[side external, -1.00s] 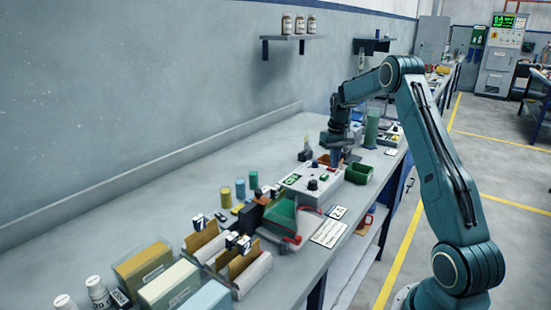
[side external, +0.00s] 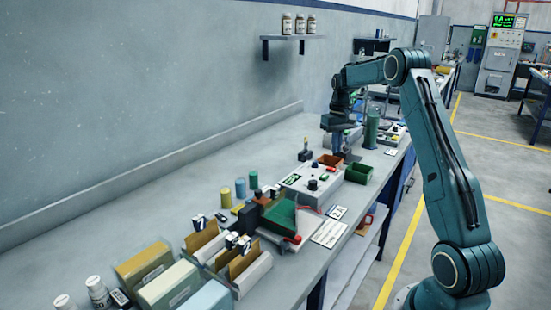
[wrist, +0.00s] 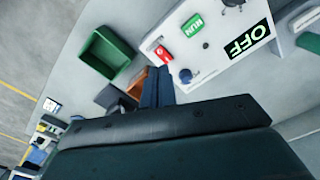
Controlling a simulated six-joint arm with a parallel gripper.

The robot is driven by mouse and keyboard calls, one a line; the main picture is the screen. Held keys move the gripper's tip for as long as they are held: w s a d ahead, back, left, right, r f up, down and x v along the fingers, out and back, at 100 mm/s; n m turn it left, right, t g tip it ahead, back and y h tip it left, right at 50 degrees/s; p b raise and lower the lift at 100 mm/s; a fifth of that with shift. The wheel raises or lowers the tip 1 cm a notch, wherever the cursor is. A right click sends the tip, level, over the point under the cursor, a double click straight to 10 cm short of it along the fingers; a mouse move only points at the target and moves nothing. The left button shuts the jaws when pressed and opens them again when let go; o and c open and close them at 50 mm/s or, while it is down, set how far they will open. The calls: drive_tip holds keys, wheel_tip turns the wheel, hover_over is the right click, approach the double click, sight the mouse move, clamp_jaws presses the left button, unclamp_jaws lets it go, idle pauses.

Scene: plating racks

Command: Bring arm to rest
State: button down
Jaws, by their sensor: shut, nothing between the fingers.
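My gripper (side external: 337,147) hangs from the teal arm, pointing down above the far part of the bench. In the wrist view its fingers (wrist: 157,86) are together with nothing between them. It is near the small brown-orange tray (side external: 329,160), which is partly covered by the fingers in the wrist view (wrist: 137,80). A green tray (side external: 359,174) sits beside it and shows empty in the wrist view (wrist: 88,64).
A pale control box (side external: 312,195) with an OFF display (wrist: 247,42) and buttons stands close by. A green cylinder (side external: 371,130) stands behind the gripper. Numbered racks (side external: 205,240), coloured cylinders and boxes fill the near bench. The strip along the wall is clear.

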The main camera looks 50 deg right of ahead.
drive_tip(key=shift+r, duration=0.25)
drive_tip(key=s+a+r+n+t, duration=0.15)
drive_tip(key=a+r, duration=0.25)
drive_tip(key=a, duration=0.4)
drive_tip(key=s+a+r+h, duration=0.1)
drive_tip(key=s+a+r, duration=0.1)
drive_tip(key=a+r, duration=0.4)
drive_tip(key=s+a+r+n+t, duration=0.1)
drive_tip(key=a+r, duration=0.2)
drive_tip(key=a, duration=0.6)
drive_tip(key=s+a+f+n+t, duration=0.1)
drive_tip(key=s+a, duration=0.6)
drive_tip(key=s, duration=0.2)
drive_tip(key=s+a+f+n+t+y, duration=0.1)
drive_tip(key=s+a+n+t, duration=0.1)
drive_tip(key=s+a, duration=0.6)
drive_tip(key=shift+s+f, duration=0.3)
drive_tip(key=shift+s, duration=0.3)
drive_tip(key=shift+a+n, duration=0.1)
drive_tip(key=shift+n, duration=0.15)
